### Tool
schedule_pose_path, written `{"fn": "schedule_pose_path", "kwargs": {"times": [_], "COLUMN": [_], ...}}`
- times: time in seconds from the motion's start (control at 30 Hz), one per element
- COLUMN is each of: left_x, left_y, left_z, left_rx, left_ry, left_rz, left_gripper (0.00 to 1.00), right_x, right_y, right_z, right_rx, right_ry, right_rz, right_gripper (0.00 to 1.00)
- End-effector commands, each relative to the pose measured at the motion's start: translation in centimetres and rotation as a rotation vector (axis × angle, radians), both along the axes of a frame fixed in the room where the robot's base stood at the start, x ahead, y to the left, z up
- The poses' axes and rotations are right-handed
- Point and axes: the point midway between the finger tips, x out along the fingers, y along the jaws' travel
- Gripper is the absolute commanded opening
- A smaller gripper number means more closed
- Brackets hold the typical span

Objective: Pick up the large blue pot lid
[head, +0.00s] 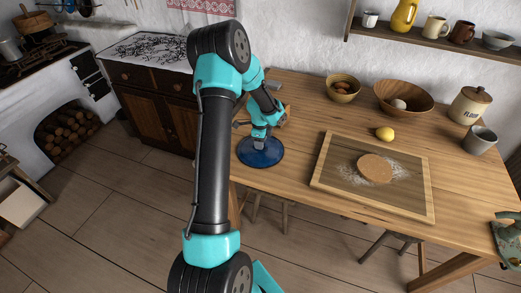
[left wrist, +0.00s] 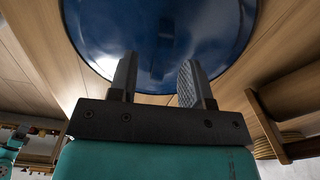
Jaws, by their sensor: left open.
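The large blue pot lid (head: 260,152) lies at the near left edge of the wooden table in the head view. It also fills the top of the left wrist view (left wrist: 160,30), round and glossy. My left gripper (head: 262,134) is at the lid, with my arm reaching down to it; contact is unclear. In the left wrist view, the two fingers of my left gripper (left wrist: 160,62) stand apart, with the lid's blue surface and rim showing between and beyond them. Nothing is seen clamped between them. The lid's knob cannot be made out. My right gripper is not seen.
A framed board (head: 330,180) with round dough (head: 375,169) lies right of the lid. A lemon (head: 385,134), a bowl of eggs (head: 342,88), a wooden bowl (head: 403,97), a flour crock (head: 470,104) and a grey cup (head: 480,140) stand behind. Stools are below.

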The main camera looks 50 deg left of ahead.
Motion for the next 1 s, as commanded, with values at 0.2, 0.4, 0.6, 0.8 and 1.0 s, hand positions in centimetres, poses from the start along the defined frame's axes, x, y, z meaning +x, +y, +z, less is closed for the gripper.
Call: {"fn": "schedule_pose_path", "kwargs": {"times": [0.2, 0.4, 0.6, 0.8, 1.0], "left_x": [0.01, 0.01, 0.01, 0.01, 0.0], "left_y": [-0.02, -0.02, -0.02, -0.02, -0.02], "left_z": [-1.37, -1.32, -1.31, -1.3, -1.3], "left_rx": [0.0, 0.0, 0.0, 0.0, 0.0], "left_ry": [-0.001, -0.001, -0.001, -0.001, -0.001], "left_rz": [0.001, 0.001, 0.001, 0.001, 0.001], "left_gripper": [0.45, 0.45, 0.45, 0.27, 0.08], "right_x": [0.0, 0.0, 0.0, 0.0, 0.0], "right_y": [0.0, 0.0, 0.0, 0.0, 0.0], "right_z": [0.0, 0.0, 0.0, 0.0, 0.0], "right_rx": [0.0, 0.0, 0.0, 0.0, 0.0], "right_ry": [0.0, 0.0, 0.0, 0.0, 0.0], "right_rz": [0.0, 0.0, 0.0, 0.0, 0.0], "right_gripper": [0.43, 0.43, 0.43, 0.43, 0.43]}}
